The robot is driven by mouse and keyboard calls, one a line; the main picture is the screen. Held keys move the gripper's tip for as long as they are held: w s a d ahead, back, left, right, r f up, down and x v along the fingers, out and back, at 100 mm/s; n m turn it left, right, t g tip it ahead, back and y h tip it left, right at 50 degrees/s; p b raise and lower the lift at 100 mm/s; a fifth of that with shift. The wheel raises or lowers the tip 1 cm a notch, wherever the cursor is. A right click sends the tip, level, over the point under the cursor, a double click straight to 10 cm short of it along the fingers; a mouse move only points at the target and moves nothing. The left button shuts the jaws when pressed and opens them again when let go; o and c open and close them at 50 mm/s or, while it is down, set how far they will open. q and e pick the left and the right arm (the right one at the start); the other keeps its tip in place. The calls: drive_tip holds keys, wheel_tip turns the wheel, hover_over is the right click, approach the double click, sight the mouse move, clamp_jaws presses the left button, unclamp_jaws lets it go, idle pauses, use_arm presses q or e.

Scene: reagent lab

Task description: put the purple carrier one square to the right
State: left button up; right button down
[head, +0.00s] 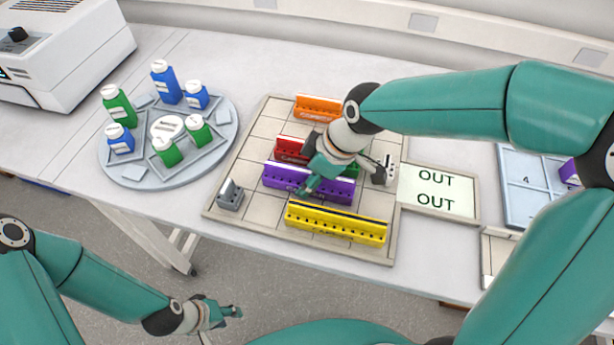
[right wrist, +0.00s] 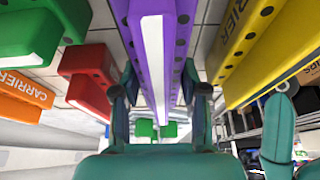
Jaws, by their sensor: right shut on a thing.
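The purple carrier (head: 336,190) is a long bar with dark holes, in the front half of the gridded tray (head: 228,216), behind the yellow carrier (head: 337,223). My right gripper (head: 311,170) is over its middle and shut on it. In the right wrist view the purple carrier (right wrist: 155,45) runs between the two fingers (right wrist: 161,100). I cannot tell whether it touches the tray floor. My left gripper (head: 226,312) is empty, in front of the table over the floor; its opening is unclear.
On the tray are a red carrier (head: 289,149), partly hidden green carrier (head: 351,170), orange carrier (head: 318,106), grey block (head: 230,195) at left and pale block (head: 390,162) at right. An OUT plate (head: 437,190) adjoins the tray. A round bottle rack (head: 207,153) stands left.

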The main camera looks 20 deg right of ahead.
drive_tip(key=c, duration=0.6)
unclamp_jaws()
drive_tip(key=shift+r, duration=0.1)
drive_tip(key=v, duration=1.1)
drive_tip(key=shift+r, duration=0.2)
drive_tip(key=shift+s+d+r, duration=0.1)
drive_tip(key=shift+r, duration=0.15)
